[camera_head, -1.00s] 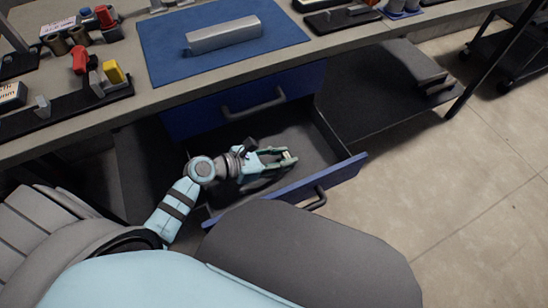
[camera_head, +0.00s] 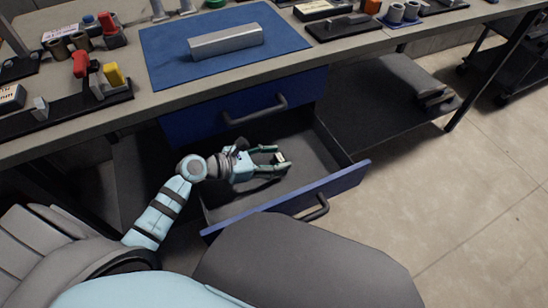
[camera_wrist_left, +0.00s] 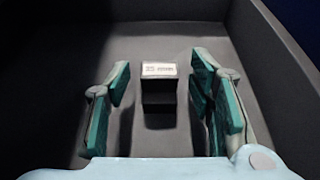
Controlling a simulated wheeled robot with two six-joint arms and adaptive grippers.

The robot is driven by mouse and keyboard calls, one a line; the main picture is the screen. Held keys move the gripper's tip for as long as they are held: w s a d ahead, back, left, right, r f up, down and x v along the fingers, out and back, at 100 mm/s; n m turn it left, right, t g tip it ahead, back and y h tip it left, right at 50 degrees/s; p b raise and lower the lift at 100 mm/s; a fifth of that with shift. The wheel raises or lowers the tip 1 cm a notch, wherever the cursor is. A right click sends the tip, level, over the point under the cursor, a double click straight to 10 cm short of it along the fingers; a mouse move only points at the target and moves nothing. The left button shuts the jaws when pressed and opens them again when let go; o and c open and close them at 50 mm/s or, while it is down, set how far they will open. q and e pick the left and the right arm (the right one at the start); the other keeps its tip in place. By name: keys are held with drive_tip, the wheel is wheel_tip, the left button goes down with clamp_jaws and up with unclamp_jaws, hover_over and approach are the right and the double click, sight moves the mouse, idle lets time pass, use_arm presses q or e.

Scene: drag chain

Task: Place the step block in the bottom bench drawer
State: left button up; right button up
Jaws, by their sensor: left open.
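The step block (camera_wrist_left: 159,88) is a small dark block with a pale top face labelled in mm. It sits in the open bottom drawer (camera_head: 336,181), and in the head view its pale top (camera_head: 281,157) shows near my fingertips. My left gripper (camera_head: 278,160) reaches low into the drawer with its fingers open. In the left wrist view the block lies in the gap between the two green-padded fingers (camera_wrist_left: 160,108), with clear space on both sides. My right gripper is not in view.
The blue upper drawer (camera_head: 245,108) is shut above. A long grey bar (camera_head: 226,40) lies on a blue mat (camera_head: 165,68) on the bench, among holders and small parts. A dark lower shelf (camera_head: 375,110) is at right, and floor (camera_head: 470,200) is free there.

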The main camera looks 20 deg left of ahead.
use_arm(q)
drive_tip(key=shift+r, duration=0.15)
drive_tip(key=p+v, duration=0.3)
drive_tip(key=v, duration=0.8)
drive_tip(key=shift+s+a+r+p, duration=0.15)
drive_tip(key=shift+s+r+p, duration=0.1)
drive_tip(key=shift+s+p, duration=0.05)
drive_tip(key=shift+s+a, duration=0.1)
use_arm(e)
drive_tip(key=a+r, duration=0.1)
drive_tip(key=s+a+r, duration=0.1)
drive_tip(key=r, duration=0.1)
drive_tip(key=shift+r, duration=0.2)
